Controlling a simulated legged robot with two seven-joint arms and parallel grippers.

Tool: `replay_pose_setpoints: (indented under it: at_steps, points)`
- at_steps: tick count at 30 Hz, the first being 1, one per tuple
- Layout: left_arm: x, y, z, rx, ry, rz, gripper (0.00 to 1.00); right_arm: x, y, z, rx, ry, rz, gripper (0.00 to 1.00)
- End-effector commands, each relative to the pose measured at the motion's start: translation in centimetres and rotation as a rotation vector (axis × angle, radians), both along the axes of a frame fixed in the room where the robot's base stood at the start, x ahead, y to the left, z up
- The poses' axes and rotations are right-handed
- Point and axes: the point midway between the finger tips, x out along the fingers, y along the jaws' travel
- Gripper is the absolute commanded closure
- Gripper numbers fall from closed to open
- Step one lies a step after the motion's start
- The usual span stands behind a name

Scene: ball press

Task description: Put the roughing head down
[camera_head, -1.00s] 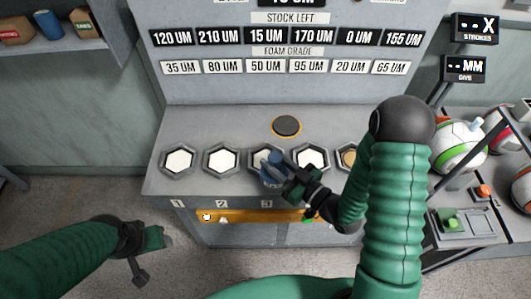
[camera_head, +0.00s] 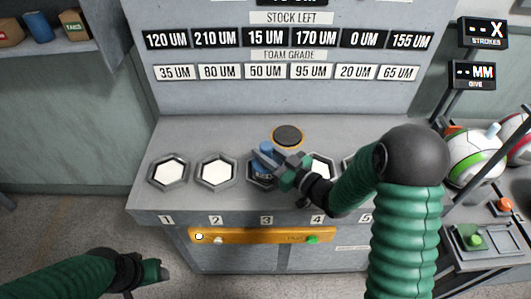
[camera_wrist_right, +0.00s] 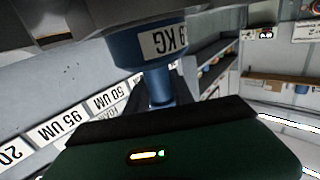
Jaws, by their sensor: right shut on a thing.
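The blue roughing head (camera_head: 266,148) is in my right gripper (camera_head: 276,160), over hexagonal socket 3 (camera_head: 254,182) on the grey bench. Its lower part is mostly hidden by the gripper, and I cannot tell whether it touches the socket. In the right wrist view the roughing head (camera_wrist_right: 125,50) is a blue cylinder with a white label ending in "9 KG". Its narrower blue neck (camera_wrist_right: 161,92) runs down to the dark jaw (camera_wrist_right: 160,122). My left gripper (camera_head: 146,277) hangs empty at the lower left, its fingers apart, away from the bench.
A dark round disc with an orange ring (camera_head: 287,136) lies just behind the right gripper. Sockets 1 (camera_head: 168,171) and 2 (camera_head: 215,171) hold white pads. An orange strip (camera_head: 262,236) runs along the bench front. A ball (camera_head: 472,158) stands at the right.

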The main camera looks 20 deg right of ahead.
Motion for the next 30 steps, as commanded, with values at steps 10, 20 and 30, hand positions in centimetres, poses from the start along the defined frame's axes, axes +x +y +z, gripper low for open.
replay_pose_setpoints:
  at_steps: [10,20,30]
  points:
    - [0.0,0.0,0.0,0.0,0.0,0.0,0.43,0.0,0.0,-0.3,-0.001,0.0,0.0,0.52]
    - [0.0,0.0,0.0,0.0,0.0,0.0,0.43,-0.1,-0.1,-0.2,-0.001,-0.002,0.0,0.49]
    - [0.0,0.0,-0.2,0.0,0.0,0.0,0.43,-6.2,-3.6,-0.2,-0.001,0.0,-0.006,0.49]
